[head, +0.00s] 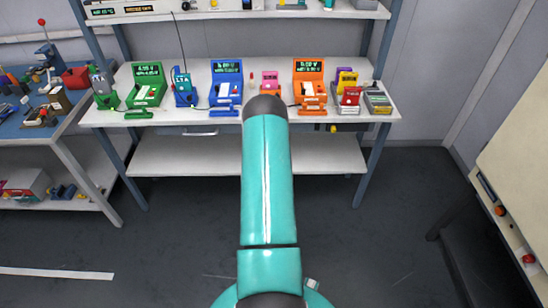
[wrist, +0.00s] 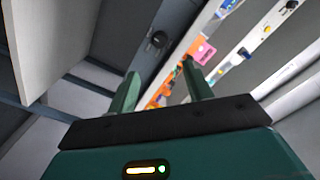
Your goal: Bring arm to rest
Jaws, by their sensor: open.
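My gripper shows in the wrist view (wrist: 160,85) with its two green fingers apart and nothing between them. The wrist view is strongly tilted; the orange device and a pink item (wrist: 204,52) on the bench appear beyond the fingers. In the head view my teal arm reaches forward toward the bench, and its far end hides the gripper. The white workbench (head: 225,140) carries a green tester (head: 147,88), a blue tester (head: 226,86) and an orange tester (head: 309,85), each with a lit display.
A blue-topped side table (head: 60,125) with tools stands at left. A teal-blue pouch holder (head: 184,90), a pink pouch (head: 270,78) and several coloured packs (head: 348,92) are on the bench. A pale cabinet (head: 515,170) is at right. The grey floor (head: 400,240) before the bench is clear.

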